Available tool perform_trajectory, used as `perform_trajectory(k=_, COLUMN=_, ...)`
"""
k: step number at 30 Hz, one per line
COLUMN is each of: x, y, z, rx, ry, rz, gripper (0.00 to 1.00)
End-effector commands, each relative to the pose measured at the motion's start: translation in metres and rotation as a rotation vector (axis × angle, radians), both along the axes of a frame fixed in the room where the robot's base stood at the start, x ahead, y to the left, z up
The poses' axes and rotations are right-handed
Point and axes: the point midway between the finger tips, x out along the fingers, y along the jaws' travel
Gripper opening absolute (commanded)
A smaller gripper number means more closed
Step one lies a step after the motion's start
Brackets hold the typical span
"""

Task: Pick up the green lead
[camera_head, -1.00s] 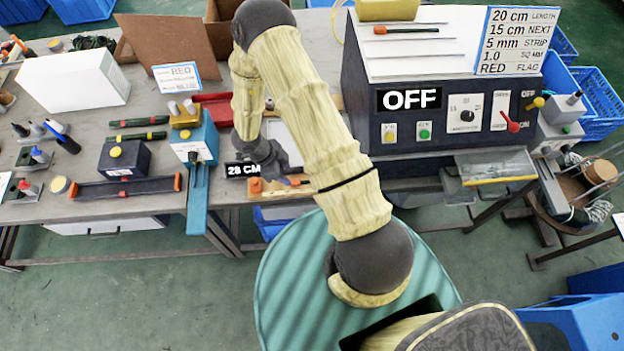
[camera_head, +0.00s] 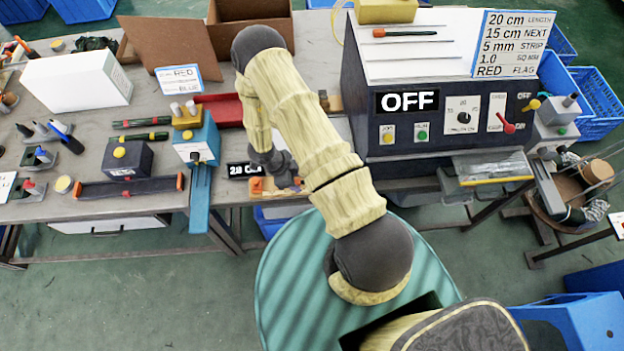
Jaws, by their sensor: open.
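No lead that is plainly green can be made out. Two thin dark green rods with red ends, an upper one (camera_head: 141,122) and a lower one (camera_head: 137,137), lie on the table at left; I cannot tell whether either is a lead. My gripper (camera_head: 290,183) is open, low over the front edge of the table, beside an orange-ended wooden block (camera_head: 262,187). Its fingertips are small and partly lost against the block, and my arm hides the table behind it.
The dark machine (camera_head: 370,100), its display reading OFF, stands right of my arm. A blue device (camera_head: 196,143) and a red tray (camera_head: 222,108) stand to the left. A small black display (camera_head: 245,170) sits close to my gripper. A white box (camera_head: 75,80) is farther left.

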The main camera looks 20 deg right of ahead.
Motion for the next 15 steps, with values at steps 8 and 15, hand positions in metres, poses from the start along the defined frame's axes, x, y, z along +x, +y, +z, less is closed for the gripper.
perform_trajectory(k=8, x=0.0004, y=0.0006, z=-0.0005, rx=0.001, ry=-0.001, rz=0.0, gripper=0.44)
perform_trajectory(k=15, x=0.0004, y=0.001, z=-0.0003, rx=0.0, ry=-0.001, rz=0.002, gripper=0.44)
